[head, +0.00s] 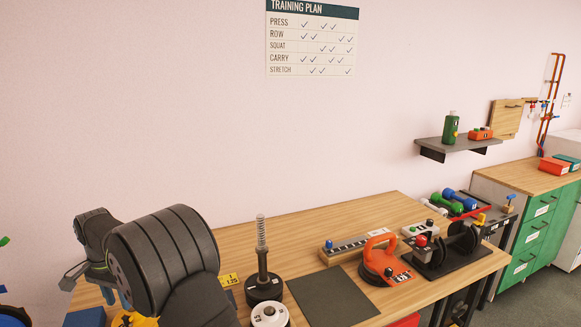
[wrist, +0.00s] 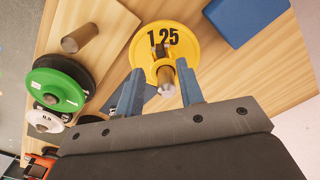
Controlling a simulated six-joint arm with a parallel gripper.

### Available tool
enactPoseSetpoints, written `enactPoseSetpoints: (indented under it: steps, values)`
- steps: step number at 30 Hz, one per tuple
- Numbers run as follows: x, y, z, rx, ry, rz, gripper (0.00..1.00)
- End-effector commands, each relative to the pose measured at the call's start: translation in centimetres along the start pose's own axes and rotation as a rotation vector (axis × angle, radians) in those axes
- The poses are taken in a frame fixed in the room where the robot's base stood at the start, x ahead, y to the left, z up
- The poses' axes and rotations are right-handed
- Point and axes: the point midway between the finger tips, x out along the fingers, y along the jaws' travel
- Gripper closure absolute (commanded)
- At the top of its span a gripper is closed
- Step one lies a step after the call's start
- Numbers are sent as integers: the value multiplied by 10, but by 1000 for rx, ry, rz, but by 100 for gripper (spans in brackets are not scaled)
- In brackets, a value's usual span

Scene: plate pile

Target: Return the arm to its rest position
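My gripper shows in the wrist view (wrist: 158,90) with its two blue fingers spread apart. A yellow plate (wrist: 190,38) marked 1.25 lies on the wooden table beyond the fingertips. A short round peg (wrist: 166,78) stands up from the plate's middle and appears in the gap between the fingers; I cannot tell its depth relative to them. Nothing is visibly clamped. In the head view my arm is at the lower left and hides most of the gripper. A strip of the yellow plate (head: 142,321) shows below it.
A tall spring-topped post (head: 262,255) stands beside my arm, with a white plate (head: 270,314) in front. A dark mat (head: 330,300) and an orange handled weight (head: 378,262) lie rightward. The wrist view shows a green plate (wrist: 68,88) at left and a blue block (wrist: 235,16).

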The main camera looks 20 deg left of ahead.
Motion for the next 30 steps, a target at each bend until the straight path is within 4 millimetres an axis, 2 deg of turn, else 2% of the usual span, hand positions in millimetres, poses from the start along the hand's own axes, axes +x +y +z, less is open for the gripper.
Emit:
enactPoseSetpoints:
  steps: [3, 17, 30]
  values:
    - [-26, 0, 0, 0, 2, -3, 65]
    - [-118, 0, 0, 0, 2, -3, 65]
    - [-79, 3, 30, -473, 119, 168, 65]
